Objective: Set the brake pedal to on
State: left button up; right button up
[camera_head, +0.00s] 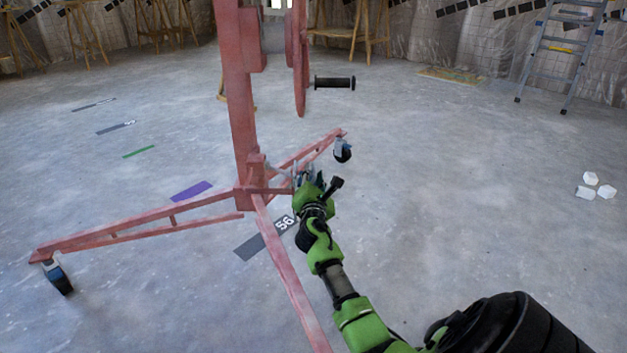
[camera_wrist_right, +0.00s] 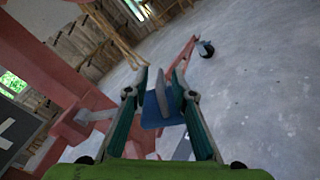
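The red panel lift's post (camera_head: 240,125) stands at the centre left of the head view. A short grey bar (camera_head: 279,171), apparently the brake pedal's lever, runs from a red bracket at the post's foot to my right gripper (camera_head: 303,180). In the right wrist view this bar (camera_wrist_right: 97,115) leaves the red bracket (camera_wrist_right: 70,127) and passes behind the left finger. My right gripper (camera_wrist_right: 160,95) has flat grey and blue surfaces between its fingers. I cannot tell whether they are pads or pedal, nor whether it grips. My left gripper is not in view.
The lift's red legs (camera_head: 140,220) spread over the floor on casters (camera_head: 59,278); one runs beside my right arm. A black crank handle (camera_head: 334,83) sticks out above. A ladder (camera_head: 567,50) and white blocks (camera_head: 590,179) are at right. The floor between is clear.

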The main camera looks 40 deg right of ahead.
jog(key=v, duration=1.2)
jog(key=shift+w, duration=0.15)
dwell(0.3)
